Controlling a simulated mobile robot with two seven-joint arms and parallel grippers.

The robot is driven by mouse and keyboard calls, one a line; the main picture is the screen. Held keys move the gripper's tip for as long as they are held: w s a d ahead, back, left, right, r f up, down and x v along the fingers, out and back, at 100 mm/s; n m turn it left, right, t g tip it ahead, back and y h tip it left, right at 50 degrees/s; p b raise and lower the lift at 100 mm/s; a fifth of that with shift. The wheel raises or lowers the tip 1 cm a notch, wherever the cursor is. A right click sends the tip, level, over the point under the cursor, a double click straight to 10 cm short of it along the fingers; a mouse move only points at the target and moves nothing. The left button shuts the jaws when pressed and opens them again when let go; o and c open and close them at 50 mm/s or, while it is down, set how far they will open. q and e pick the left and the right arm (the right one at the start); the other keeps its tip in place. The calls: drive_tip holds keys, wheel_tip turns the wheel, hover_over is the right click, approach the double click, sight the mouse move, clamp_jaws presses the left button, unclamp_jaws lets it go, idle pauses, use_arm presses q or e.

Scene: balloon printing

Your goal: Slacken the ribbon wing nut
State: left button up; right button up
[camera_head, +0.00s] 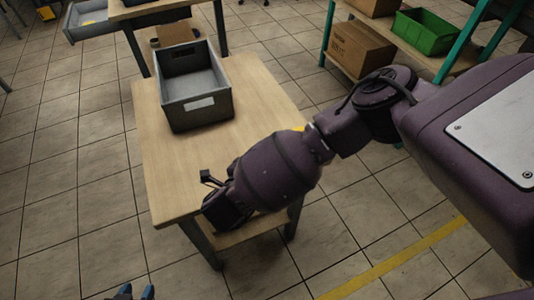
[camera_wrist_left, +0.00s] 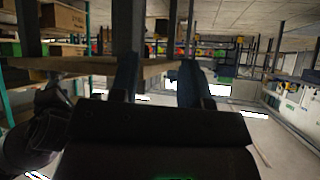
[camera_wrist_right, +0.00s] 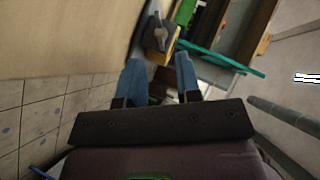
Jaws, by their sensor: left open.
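No wing nut can be told for certain in any view. In the right wrist view, a small dark grey part with a knob-like shape (camera_wrist_right: 157,33) sits by a yellow piece (camera_wrist_right: 163,57), just beyond my right fingertips. A bit of yellow (camera_head: 299,128) also shows behind my right arm at the table's right side in the head view. My right gripper (camera_wrist_right: 159,62) has its blue fingers apart, with nothing seen between them. In the head view it is hidden by its own wrist. My left gripper (camera_head: 136,291) is open and empty, low over the floor at the bottom.
A wooden table (camera_head: 258,92) carries a grey, open crate (camera_head: 192,118). Its front left top is bare. At the upper right, a shelf holds a cardboard box (camera_head: 358,47) and a green bin (camera_head: 424,32). Tiled floor lies free to the left of the table.

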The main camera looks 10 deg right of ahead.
drive_tip(key=shift+b+x, duration=0.4)
drive_tip(key=shift+x, duration=2.25)
